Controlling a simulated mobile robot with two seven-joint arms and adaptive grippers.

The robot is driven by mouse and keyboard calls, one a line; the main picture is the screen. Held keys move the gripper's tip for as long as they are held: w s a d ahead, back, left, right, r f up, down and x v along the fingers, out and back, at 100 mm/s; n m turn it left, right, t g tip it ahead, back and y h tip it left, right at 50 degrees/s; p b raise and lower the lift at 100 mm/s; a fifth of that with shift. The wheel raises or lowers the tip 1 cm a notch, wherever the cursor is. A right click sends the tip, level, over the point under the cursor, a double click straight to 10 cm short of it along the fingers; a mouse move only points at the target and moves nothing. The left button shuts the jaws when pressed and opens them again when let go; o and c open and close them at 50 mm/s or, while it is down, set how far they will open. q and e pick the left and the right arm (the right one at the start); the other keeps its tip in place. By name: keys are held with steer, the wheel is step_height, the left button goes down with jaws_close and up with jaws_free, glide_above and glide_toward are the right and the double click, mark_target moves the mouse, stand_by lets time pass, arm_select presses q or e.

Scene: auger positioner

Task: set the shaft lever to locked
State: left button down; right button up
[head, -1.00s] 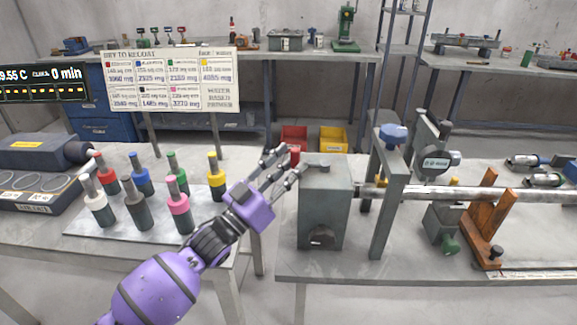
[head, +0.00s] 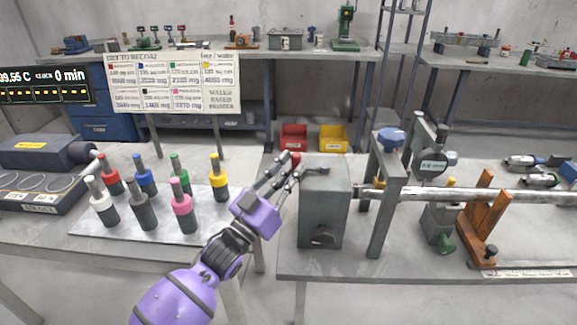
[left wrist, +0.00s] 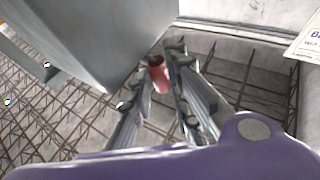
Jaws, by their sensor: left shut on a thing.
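The shaft lever's red knob (head: 295,157) shows at the upper left edge of the grey housing block (head: 323,215). The long shaft (head: 465,194) runs out to the right from this block. My left gripper (head: 303,164) has its fingers around the red knob and is shut on it. In the left wrist view the red knob (left wrist: 159,76) sits between the two fingers (left wrist: 166,78), beside the grey block (left wrist: 90,35). The lever's arm is mostly hidden, so its exact angle cannot be told. My right gripper is not in view.
Several colour-banded bottles (head: 144,210) stand on a pale tray at the left. A grey post with a blue knob (head: 389,139), a dial gauge (head: 432,167) and an orange bracket (head: 484,220) stand along the shaft. A gap separates the two tables.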

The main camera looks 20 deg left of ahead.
arm_select(q)
steer(key=c, duration=1.7)
jaws_free()
steer(key=shift+d, duration=0.15)
steer(key=shift+c, duration=0.2)
steer(key=v, duration=1.2)
